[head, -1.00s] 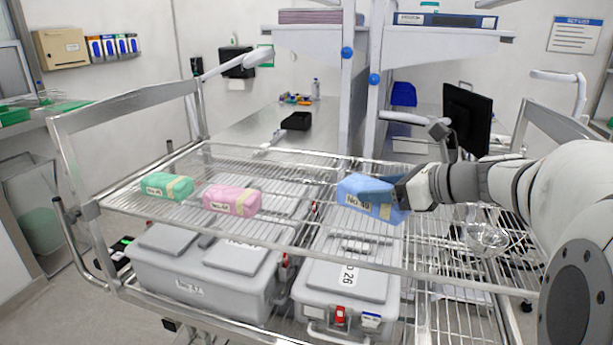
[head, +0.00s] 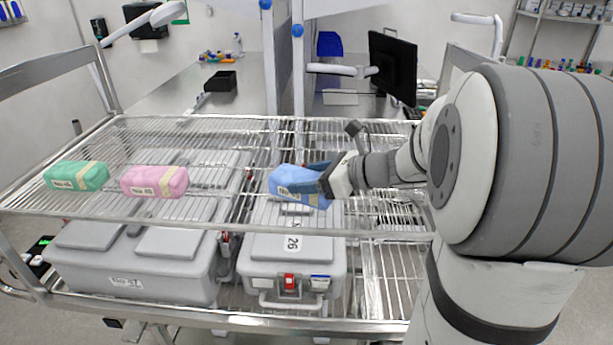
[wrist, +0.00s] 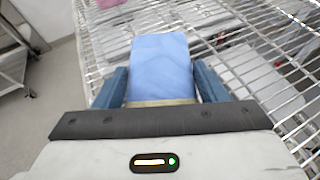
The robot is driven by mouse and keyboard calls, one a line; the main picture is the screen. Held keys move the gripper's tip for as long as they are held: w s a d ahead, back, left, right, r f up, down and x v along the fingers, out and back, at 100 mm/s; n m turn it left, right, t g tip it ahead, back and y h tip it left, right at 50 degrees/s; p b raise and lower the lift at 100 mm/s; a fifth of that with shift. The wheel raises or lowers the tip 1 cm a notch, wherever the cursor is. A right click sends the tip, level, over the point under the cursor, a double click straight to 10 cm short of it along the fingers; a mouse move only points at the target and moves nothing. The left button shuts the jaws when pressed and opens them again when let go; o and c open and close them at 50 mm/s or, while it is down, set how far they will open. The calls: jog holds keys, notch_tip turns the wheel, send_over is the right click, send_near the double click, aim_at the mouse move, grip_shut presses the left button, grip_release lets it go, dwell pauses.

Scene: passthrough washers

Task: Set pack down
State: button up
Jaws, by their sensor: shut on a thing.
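The blue pack (head: 292,184) is a wrapped bundle with a tan band and a printed label. My gripper (head: 322,182) is shut on it from the right, over the upper wire shelf (head: 215,206) of the cart. In the wrist view the blue pack (wrist: 160,62) lies between the two blue fingers of my gripper (wrist: 160,88). I cannot tell whether the pack's underside touches the wires. A pink pack (head: 155,182) and a green pack (head: 76,176) lie on the same shelf to the left, apart from the blue one.
Two grey lidded cases, one at left (head: 135,262) and one labelled 26 (head: 290,262), stand on the lower shelf. A bench with a black bin (head: 220,81) and a monitor (head: 392,68) are behind. Shelf space is bare between the pink and blue packs.

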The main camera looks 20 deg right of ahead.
jog(key=shift+f, duration=0.2)
jog(key=o, duration=1.2)
jog(key=shift+c, duration=0.2)
jog(key=shift+r, duration=0.25)
jog(key=b+v, duration=0.1)
jog(key=v, duration=1.1)
jog(key=shift+f, duration=0.15)
